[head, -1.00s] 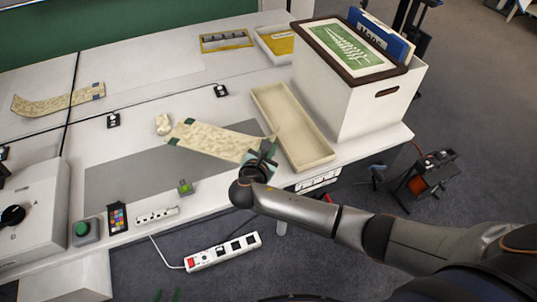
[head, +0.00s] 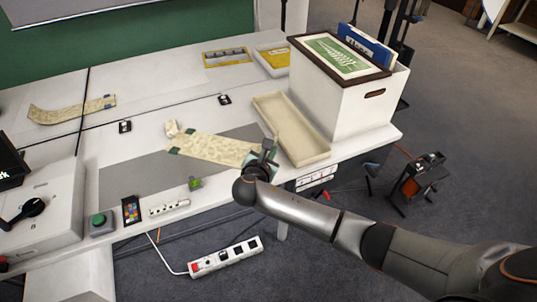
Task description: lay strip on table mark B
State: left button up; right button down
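The strip (head: 213,149) is cream and mottled with dark green end patches. It extends left from my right gripper (head: 266,152), over the grey mat on the table. My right gripper is at the strip's right end, by the table's front edge, and appears shut on it. The gripper covers part of that end. I cannot tell whether the strip's left end touches the table. My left gripper is out of view.
A long cream tray (head: 290,130) is right of the strip, beside a white archival box (head: 350,112). A second strip (head: 70,112) lies far left. The grey mat (head: 135,180) has bare room at left.

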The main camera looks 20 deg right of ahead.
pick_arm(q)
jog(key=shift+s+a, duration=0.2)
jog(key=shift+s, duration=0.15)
pick_arm(e)
jog(key=shift+s+r, duration=0.15)
jog(key=shift+r, duration=0.1)
